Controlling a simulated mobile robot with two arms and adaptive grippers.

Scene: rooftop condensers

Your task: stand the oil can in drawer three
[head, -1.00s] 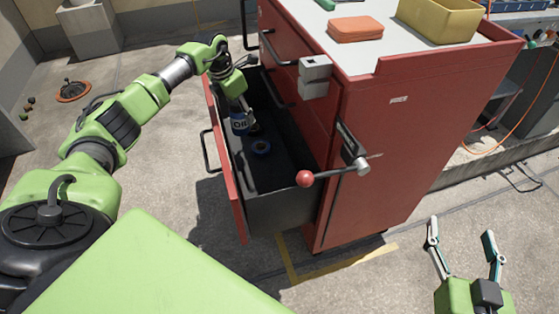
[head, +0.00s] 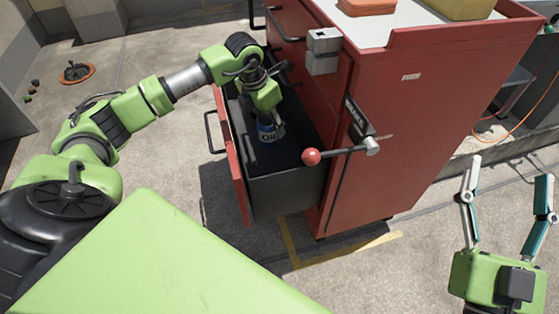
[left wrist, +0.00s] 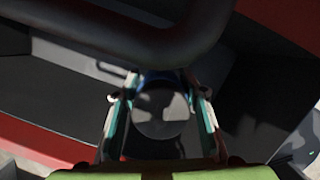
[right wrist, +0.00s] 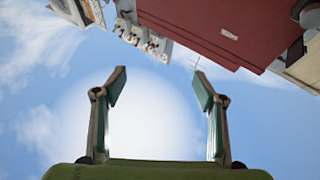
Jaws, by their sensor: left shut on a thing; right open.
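The oil can (head: 267,135), blue and white with "OIL" on its side, is roughly upright inside the open drawer (head: 285,196) of the red cabinet (head: 395,125). My left gripper (head: 266,118) is shut on it from above. In the left wrist view the can's round grey top (left wrist: 162,118) sits between the two fingers. I cannot tell whether its base touches the drawer floor. My right gripper (head: 510,170) is open and empty, out over the ground to the right of the cabinet.
A lever with a red knob (head: 311,157) sticks out from the cabinet beside the drawer. A grey block (head: 323,50) is fixed on its upper corner. An orange thing (head: 367,6) and a yellow bin (head: 460,8) stand on top.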

